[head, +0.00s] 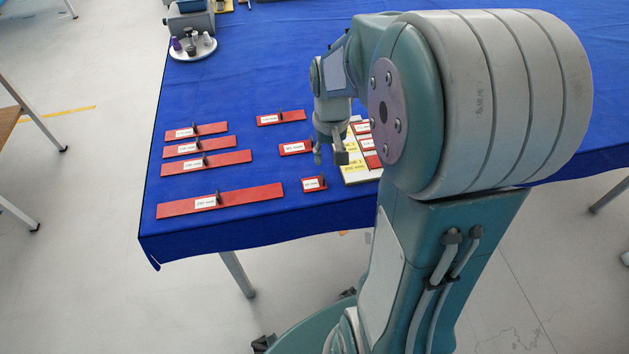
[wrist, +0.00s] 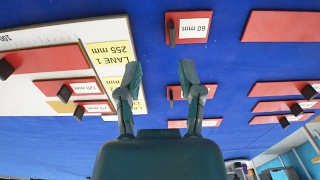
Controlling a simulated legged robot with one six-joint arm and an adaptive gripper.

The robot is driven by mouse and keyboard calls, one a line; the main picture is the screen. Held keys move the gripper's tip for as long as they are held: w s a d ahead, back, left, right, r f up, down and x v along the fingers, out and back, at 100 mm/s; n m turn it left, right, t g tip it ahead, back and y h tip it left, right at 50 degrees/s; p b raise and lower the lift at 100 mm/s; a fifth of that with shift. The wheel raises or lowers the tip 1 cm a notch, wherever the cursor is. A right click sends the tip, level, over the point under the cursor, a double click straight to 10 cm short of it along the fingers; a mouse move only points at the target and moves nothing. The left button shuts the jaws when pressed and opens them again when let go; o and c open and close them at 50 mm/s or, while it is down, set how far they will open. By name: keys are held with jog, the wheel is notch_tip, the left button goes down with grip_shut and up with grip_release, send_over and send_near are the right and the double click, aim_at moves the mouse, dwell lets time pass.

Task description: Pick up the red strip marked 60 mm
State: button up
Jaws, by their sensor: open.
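The red strip marked 60 mm (wrist: 193,27) lies flat on the blue cloth at the top of the wrist view, with a white label and a dark upright tab. In the head view a short red strip (head: 312,185) near the front table edge appears to be the same one; its label is too small to read there. My gripper (head: 330,157) is above the table, behind and a little right of that strip. In the wrist view my gripper (wrist: 160,72) has its two fingers spread apart with nothing between them; the strip is beyond the tips.
A white lane board (wrist: 60,36) holding several red strips lies beside the 60 mm strip. Another short red strip (head: 295,148) lies behind it. Longer red strips, including the front one (head: 170,209), lie to the left. A round tray (head: 193,47) stands at the back left.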

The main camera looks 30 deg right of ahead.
aim_at(321, 181)
jog(key=f, duration=0.2)
jog(key=a+f, duration=0.1)
jog(key=f, duration=0.3)
jog(key=shift+w+a, duration=0.15)
jog(key=shift+a, duration=0.25)
jog(key=shift+d+f, duration=0.1)
jog(key=shift+d, duration=0.25)
jog(key=shift+a, duration=0.1)
grip_shut()
jog(key=shift+a, duration=0.15)
